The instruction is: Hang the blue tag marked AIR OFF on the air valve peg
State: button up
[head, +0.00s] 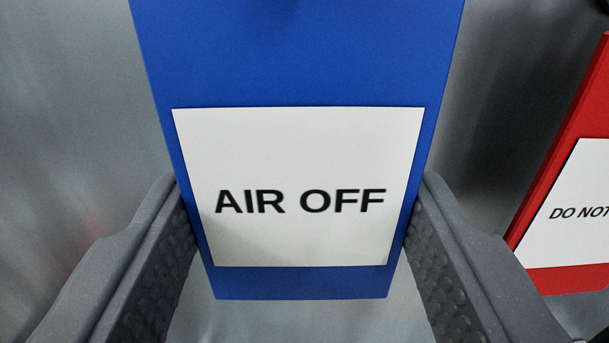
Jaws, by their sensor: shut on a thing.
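The blue tag (300,70) with a white label reading AIR OFF (298,165) fills the middle of the head view, face toward me and upright. My gripper (302,215) is shut on the tag, one grey finger at each side edge near its lower half. The tag's top runs out of the picture; a dark spot shows at the upper edge. The air valve peg is not identifiable in this view.
A red tag (575,200) with a white label starting DO NOT is at the right, tilted and cut off by the picture edge. A grey metallic surface (70,110) lies behind both tags. The left side shows no other object.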

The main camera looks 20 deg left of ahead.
jog(key=shift+s+d+b, duration=0.2)
jog(key=shift+s+b, duration=0.35)
jog(key=shift+s, duration=0.15)
jog(key=shift+s+d+r, duration=0.2)
jog(key=shift+s+r, duration=0.1)
jog(key=shift+s, duration=0.2)
jog(key=shift+s+d+r, duration=0.15)
jog(key=shift+s+r, duration=0.1)
jog(key=shift+s, duration=0.2)
jog(key=shift+b+v, duration=0.9)
jog(key=shift+v, duration=0.2)
dwell(0.4)
jog(key=shift+b+v, duration=0.55)
jog(key=shift+v, duration=0.6)
jog(key=s+f+b, duration=0.2)
jog(key=f+b, duration=0.5)
jog(key=f, duration=0.9)
jog(key=s+a+f+b, duration=0.1)
jog(key=f+b, duration=0.7)
jog(key=f, duration=0.9)
jog(key=shift+s+a, duration=0.3)
jog(key=shift+s, duration=0.35)
